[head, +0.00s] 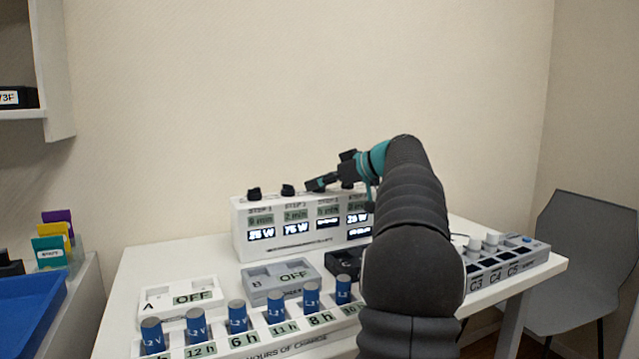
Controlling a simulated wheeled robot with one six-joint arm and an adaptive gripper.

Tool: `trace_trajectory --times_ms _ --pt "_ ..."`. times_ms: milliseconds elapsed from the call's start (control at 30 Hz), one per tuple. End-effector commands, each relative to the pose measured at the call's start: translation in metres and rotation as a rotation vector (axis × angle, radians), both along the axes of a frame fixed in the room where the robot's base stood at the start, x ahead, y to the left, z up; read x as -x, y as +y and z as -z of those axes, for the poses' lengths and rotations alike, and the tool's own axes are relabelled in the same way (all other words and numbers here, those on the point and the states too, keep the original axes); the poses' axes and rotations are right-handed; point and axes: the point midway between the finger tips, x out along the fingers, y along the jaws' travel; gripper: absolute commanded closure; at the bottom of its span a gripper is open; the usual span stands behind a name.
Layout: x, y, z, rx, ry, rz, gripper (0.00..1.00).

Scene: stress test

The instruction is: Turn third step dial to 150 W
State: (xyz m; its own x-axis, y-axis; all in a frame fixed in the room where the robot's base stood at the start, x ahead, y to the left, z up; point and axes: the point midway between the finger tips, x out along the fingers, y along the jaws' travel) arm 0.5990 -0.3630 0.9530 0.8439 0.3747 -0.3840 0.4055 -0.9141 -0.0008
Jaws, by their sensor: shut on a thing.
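A white box (240,222) with several step displays stands at the back of the table, with black dials along its top edge. The first dial (254,194) and second dial (288,190) stand free. My gripper (314,186) reaches in from the right and is shut on the third step dial, which its fingers mostly hide. The third display (327,223) sits below it; its watt line is too small to read. The second display (296,228) seems to read 75 W. The fourth display (358,232) is partly beside my arm.
In front stand a white module A (150,302), a grey module B (258,290) and a rack of blue cells (238,316). A grey tray (535,252) is at the right, and a grey chair (580,235) beyond. My arm hides the middle of the table.

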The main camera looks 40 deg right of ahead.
Motion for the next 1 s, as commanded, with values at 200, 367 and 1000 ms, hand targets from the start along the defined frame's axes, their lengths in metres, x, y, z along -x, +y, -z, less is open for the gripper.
trace_trajectory --times_ms 200,367,1000 --pt "0.0007 0.0007 0.0016 0.002 -0.003 0.039 1.00" --pt "0.0010 0.0013 0.0034 0.005 -0.005 0.117 1.00" --pt "-0.0001 0.0029 -0.0036 0.004 -0.004 0.668 1.00"
